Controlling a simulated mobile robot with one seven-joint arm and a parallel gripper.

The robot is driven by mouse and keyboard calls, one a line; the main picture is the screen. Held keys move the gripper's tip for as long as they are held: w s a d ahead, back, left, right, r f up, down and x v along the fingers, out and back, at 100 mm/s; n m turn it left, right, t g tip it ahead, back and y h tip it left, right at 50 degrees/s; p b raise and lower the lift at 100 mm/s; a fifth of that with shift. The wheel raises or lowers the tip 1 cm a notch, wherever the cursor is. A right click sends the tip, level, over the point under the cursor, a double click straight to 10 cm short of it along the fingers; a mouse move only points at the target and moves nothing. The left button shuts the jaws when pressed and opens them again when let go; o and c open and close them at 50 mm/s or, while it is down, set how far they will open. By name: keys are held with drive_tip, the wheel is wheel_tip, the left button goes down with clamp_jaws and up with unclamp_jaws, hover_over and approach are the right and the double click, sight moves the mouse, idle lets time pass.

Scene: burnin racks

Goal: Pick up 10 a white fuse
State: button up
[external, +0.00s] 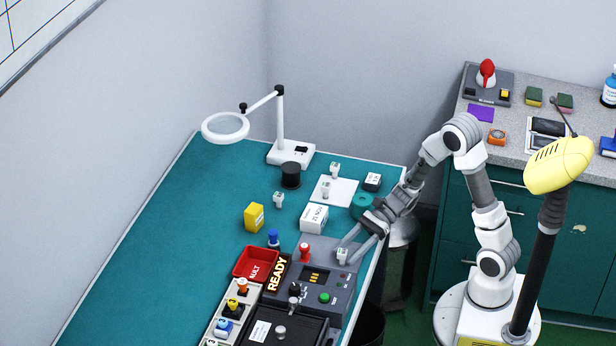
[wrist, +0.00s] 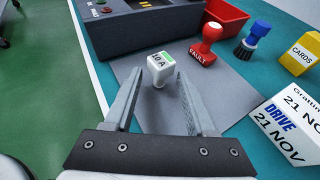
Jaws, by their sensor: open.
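A small white fuse (wrist: 160,68) with a green patch and "10 A" on it stands on a grey mat (wrist: 238,90) in the wrist view. It also shows in the external view (external: 342,255), by the right edge of the table. My gripper (wrist: 158,110) is open, its two fingers pointing toward the fuse from either side. The fuse shows between and just beyond the fingertips, and I cannot tell whether it is within them. In the external view my gripper (external: 352,246) reaches down at the fuse. Other small white pieces (external: 278,199) stand farther back on the table.
A grey console (external: 325,285) with a READY display stands close by. A red-handled FAULT stamp (wrist: 206,40), a red bin (external: 256,263), a blue brush (wrist: 252,38), a yellow CARDS box (wrist: 302,54) and a white date box (wrist: 290,118) surround the mat. The left table area is clear.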

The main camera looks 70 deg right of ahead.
drive_tip(key=shift+x, duration=1.45)
drive_tip(key=shift+f, duration=0.1)
clamp_jaws()
